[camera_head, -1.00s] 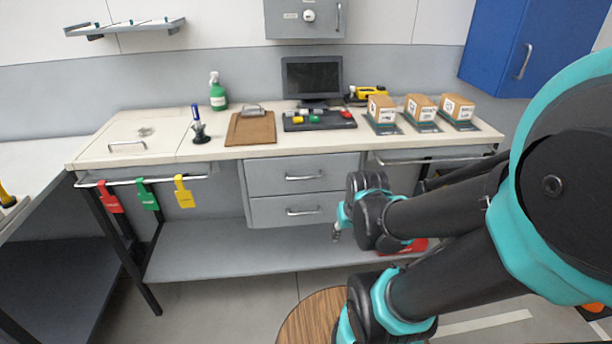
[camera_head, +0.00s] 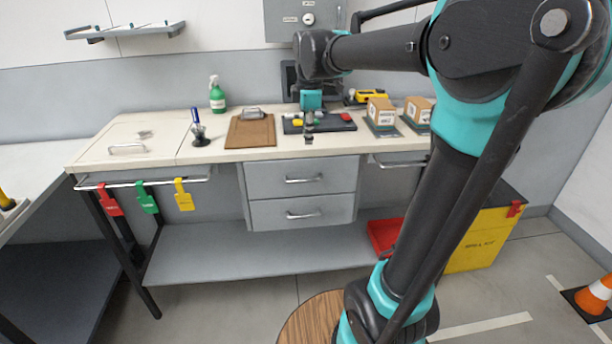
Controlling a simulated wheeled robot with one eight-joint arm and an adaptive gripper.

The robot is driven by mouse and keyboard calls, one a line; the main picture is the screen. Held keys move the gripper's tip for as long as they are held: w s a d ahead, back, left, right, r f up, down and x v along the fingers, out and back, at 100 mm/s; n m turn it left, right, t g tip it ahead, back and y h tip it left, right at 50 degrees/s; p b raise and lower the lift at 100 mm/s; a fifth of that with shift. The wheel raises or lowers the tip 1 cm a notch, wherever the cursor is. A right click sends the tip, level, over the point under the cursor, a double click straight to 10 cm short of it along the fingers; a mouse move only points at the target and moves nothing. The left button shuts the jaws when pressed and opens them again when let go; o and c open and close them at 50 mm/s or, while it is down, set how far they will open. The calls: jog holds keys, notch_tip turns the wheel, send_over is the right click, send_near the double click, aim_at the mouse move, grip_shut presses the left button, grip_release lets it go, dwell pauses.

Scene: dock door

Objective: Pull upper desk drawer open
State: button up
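The upper desk drawer (camera_head: 270,177) is a grey front under the desktop, with a silver bar handle (camera_head: 303,180). It looks shut, flush with the lower drawer (camera_head: 270,215) beneath it. My gripper (camera_head: 309,139) points down over the front part of the desktop, above the upper drawer in the picture. It is apart from the handle and appears empty. Its fingers are too small to show whether they are open or shut.
The desk (camera_head: 225,155) bears a clipboard (camera_head: 251,131), a green spray bottle (camera_head: 217,95), a tray of small coloured items (camera_head: 340,123) and boxes (camera_head: 381,111). A yellow bin (camera_head: 485,235) stands right. A round wooden top (camera_head: 309,322) is in front.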

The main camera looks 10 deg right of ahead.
send_near(306, 181)
jog(key=f, duration=0.2)
jog(key=w+f, duration=0.1)
jog(key=f, duration=0.2)
jog(key=w+f, duration=0.1)
jog(key=f, duration=0.1)
jog(key=shift+f, duration=0.15)
jog(key=shift+c, duration=0.6)
grip_shut()
